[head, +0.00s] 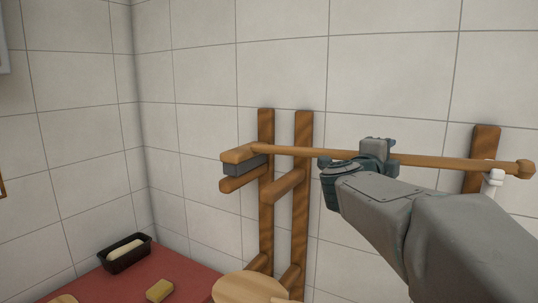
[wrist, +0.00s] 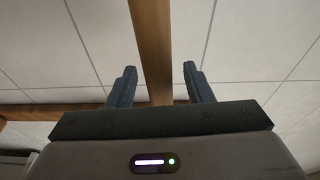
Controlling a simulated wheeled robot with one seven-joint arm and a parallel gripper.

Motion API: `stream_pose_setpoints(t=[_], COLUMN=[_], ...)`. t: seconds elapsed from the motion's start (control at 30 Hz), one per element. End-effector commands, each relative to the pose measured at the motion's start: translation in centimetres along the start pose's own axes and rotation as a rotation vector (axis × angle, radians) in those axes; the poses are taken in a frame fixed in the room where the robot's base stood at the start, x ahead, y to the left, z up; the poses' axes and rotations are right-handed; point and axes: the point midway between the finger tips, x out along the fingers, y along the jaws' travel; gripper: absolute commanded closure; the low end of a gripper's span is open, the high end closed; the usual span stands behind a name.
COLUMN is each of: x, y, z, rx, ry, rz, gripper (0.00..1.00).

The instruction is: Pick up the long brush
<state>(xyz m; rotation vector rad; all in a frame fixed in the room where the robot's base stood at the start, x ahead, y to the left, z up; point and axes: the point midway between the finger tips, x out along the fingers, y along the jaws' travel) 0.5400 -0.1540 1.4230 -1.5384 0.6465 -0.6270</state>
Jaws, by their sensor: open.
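The long brush (head: 440,162) has a brown wooden handle running nearly level across the head view. Its block with dark grey bristles (head: 245,164) is at the left end and a rounded knob is at the right end. It lies along a wooden wall rack (head: 266,200). My gripper (head: 375,148) is at the middle of the handle. In the wrist view my gripper (wrist: 160,67) is open, with one finger on each side of the handle (wrist: 152,45) and gaps between. My arm hides part of the space below the handle on the right.
A red-topped surface (head: 190,275) at the lower left holds a black loaf tin (head: 125,254) and a small yellowish block (head: 159,290). A round wooden board (head: 245,289) is at the bottom. A white peg-like piece (head: 492,187) shows under the handle at right. Tiled wall stands close behind.

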Motion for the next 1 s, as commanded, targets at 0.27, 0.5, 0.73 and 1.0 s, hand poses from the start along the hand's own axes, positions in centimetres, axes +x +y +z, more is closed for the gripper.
stream_pose_setpoints(t=[0.27, 0.5, 0.73, 1.0], x=[-0.1, -0.1, -0.1, -0.1], y=[0.0, -0.1, -0.6, -4.3], z=[0.0, 0.0, 0.0, -0.3], rx=[0.0, 0.004, 0.006, 0.009], ry=[0.0, 0.0, 0.0, 0.001], rz=[0.0, -0.001, -0.001, -0.005], gripper=[0.87, 1.0, 1.0, 1.0])
